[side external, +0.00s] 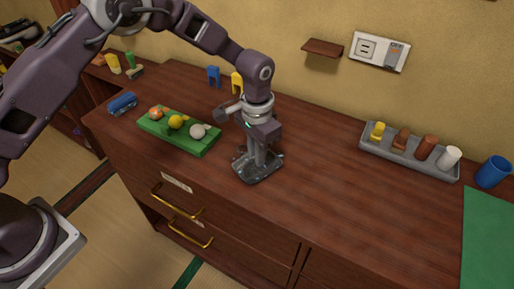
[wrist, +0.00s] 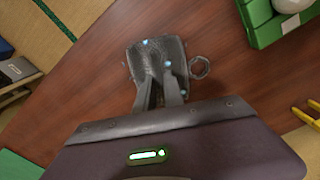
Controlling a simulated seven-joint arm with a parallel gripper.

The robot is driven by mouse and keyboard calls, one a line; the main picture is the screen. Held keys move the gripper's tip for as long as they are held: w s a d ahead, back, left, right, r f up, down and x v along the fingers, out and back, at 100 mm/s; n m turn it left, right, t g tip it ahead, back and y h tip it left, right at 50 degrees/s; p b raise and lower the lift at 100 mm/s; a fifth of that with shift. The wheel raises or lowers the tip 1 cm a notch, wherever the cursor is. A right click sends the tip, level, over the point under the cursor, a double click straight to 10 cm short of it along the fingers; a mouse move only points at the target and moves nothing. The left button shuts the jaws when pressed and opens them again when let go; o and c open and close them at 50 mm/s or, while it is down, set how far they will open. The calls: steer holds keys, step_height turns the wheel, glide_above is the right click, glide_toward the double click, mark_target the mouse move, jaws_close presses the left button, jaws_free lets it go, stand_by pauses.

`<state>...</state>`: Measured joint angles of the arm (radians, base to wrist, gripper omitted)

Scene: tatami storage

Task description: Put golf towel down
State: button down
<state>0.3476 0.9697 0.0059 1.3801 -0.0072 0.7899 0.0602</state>
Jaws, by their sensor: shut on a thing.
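The golf towel appears to be the dark grey, folded piece (side external: 262,172) under my gripper (side external: 257,158) in the side view. In the wrist view the towel (wrist: 143,52) shows a grey textured face, small pale blue dots and a metal ring on its right side. My gripper (wrist: 159,88) is shut on the towel, with its fingers pointing down. The towel is at or just above the wooden counter (side external: 330,205); I cannot tell whether it rests on it. The fingers hide part of the towel.
A green tray (side external: 203,148) with several round balls stands to the left. A blue object (side external: 122,103) lies beyond it. Blue and yellow pieces stand behind. A grey tray (side external: 440,172) with several small items, a blue cup (side external: 492,172) and a green mat (side external: 488,245) are right. The counter between is clear.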

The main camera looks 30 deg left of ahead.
steer(key=shift+f, duration=0.2)
stand_by(0.3)
steer(key=c, duration=1.4)
jaws_free()
steer(key=shift+o, duration=0.2)
step_height(320, 180, up, 7)
steer(key=shift+r, duration=0.15)
steer(key=s+a+r+n+t, duration=0.1)
steer(key=s+a+r, duration=0.3)
steer(key=r, duration=0.4)
steer(key=s+a+r+n+t, duration=0.1)
steer(key=s+a+r, duration=0.4)
steer(key=r, duration=0.4)
steer(key=s+a+r+n+t, duration=0.1)
steer(key=s+a, duration=0.2)
steer(key=s, duration=0.7)
steer(key=s+a+r+n+t, duration=0.1)
steer(key=s+a, duration=0.3)
steer(key=s, duration=0.6)
steer(key=shift+s+n+t, duration=0.25)
steer(key=shift+n+t, duration=0.05)
steer(key=shift+t, duration=0.5)
